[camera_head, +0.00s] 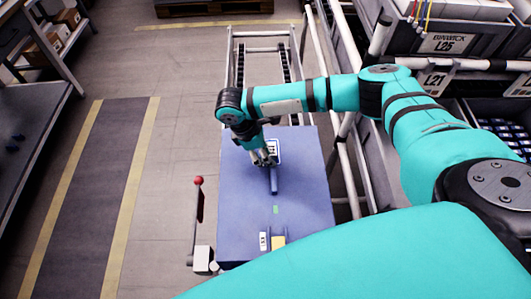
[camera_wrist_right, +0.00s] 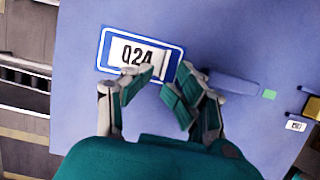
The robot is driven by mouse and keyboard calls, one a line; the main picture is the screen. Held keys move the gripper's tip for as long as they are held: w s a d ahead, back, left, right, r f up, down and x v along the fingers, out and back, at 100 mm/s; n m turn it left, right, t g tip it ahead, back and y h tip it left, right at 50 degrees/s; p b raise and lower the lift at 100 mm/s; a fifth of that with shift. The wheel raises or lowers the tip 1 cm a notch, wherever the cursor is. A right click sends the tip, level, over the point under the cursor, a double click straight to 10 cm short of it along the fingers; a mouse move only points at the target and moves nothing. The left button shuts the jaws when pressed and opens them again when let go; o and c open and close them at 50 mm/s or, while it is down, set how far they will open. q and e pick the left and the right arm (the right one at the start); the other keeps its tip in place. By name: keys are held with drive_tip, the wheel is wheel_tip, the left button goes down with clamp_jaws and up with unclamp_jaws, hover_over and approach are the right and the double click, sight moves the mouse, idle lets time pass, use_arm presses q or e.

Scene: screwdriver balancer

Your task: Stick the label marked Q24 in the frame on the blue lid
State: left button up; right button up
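The blue lid (camera_head: 240,205) lies flat below my right arm and fills most of the right wrist view (camera_wrist_right: 75,110). The white label marked Q24 (camera_wrist_right: 136,53) lies inside the blue-edged frame (camera_wrist_right: 176,66) on the lid. A white strip of the frame's inside shows to the right of the label. In the head view the frame (camera_head: 277,147) is partly hidden by my gripper. My right gripper (camera_wrist_right: 168,77) is open, with nothing seen between its fingers. Its fingertips are at the frame's lower edge in the wrist view; I cannot tell whether they touch it. My left gripper is not in view.
A raised blue bar (camera_head: 273,181), a green patch (camera_head: 275,210), a small white tag (camera_head: 263,241) and a yellow piece (camera_head: 278,243) are on the lid. A red-knobbed lever (camera_head: 199,181) stands at its left. Racks with grey bins (camera_head: 455,40) stand on the right.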

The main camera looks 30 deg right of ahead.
drive_tip(key=v, duration=1.2)
drive_tip(key=shift+w, duration=0.1)
